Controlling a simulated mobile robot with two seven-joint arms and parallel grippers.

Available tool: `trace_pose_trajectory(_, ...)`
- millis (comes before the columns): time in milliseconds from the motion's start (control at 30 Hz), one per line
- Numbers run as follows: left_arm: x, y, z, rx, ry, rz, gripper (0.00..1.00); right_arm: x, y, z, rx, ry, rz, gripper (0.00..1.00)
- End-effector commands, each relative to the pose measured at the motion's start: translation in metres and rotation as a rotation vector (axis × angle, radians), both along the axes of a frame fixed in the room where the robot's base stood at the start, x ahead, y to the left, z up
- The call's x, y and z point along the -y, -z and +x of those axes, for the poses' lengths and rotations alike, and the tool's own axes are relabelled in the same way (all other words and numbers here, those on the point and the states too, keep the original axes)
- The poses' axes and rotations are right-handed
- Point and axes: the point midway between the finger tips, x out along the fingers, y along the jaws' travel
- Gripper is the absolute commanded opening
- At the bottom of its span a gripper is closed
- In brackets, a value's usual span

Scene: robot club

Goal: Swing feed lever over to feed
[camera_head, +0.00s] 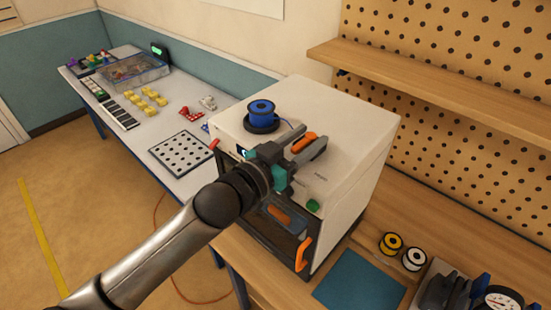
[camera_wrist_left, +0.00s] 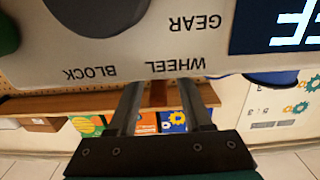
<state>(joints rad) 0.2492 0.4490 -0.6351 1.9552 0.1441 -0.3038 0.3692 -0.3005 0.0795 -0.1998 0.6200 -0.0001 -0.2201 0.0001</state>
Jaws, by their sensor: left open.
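The white box-shaped machine (camera_head: 350,165) stands on the wooden bench. A short orange lever-like piece (camera_head: 304,143) shows by its top front edge; I take it for the feed lever, though its lettering is unreadable. My left gripper (camera_head: 311,141) is open, and its two fingers appear on either side of this piece; contact cannot be told. In the left wrist view, the gripper (camera_wrist_left: 160,100) is open below an upside-down panel (camera_wrist_left: 130,62) reading GEAR, WHEEL and BLOCK. A reddish-brown piece (camera_wrist_left: 158,94) shows between the fingers; I cannot tell if it is the lever.
A blue spool (camera_head: 261,110) sits on the machine's top. An orange door handle (camera_head: 303,253) is on its front. Yellow (camera_head: 391,243) and white (camera_head: 414,259) spools and a blue mat (camera_head: 360,285) lie to the right. A wooden shelf (camera_head: 430,75) juts out behind.

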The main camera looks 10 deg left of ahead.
Motion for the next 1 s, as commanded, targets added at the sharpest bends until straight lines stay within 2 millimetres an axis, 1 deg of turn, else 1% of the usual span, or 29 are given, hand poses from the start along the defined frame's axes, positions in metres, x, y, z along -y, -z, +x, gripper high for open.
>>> trace_pose_trajectory(167, -0.018, 0.004, -0.024, -0.004, 0.0, 0.003, 0.5, 0.0, 0.007, 0.0, 0.0, 0.0, 0.0, 0.5)
trace_pose_trajectory(400, -0.044, 0.004, -0.06, -0.004, 0.001, 0.003, 0.5, 0.0, 0.015, 0.0, 0.0, 0.0, 0.0, 0.5)
trace_pose_trajectory(600, -0.063, 0.003, -0.085, -0.004, 0.001, 0.002, 0.5, 0.0, 0.022, 0.0, 0.0, 0.0, 0.0, 0.5)
trace_pose_trajectory(700, -0.07, 0.002, -0.096, -0.004, 0.003, 0.002, 0.5, 0.0, 0.025, 0.0, 0.0, 0.0, 0.0, 0.5)
trace_pose_trajectory(800, -0.077, 0.002, -0.103, -0.004, 0.001, 0.0, 0.5, 0.0, 0.027, 0.0, 0.0, 0.0, 0.0, 0.5)
trace_pose_trajectory(1000, -0.083, 0.001, -0.112, -0.001, 0.002, 0.0, 0.5, 0.0, 0.029, 0.0, 0.0, 0.0, 0.0, 0.5)
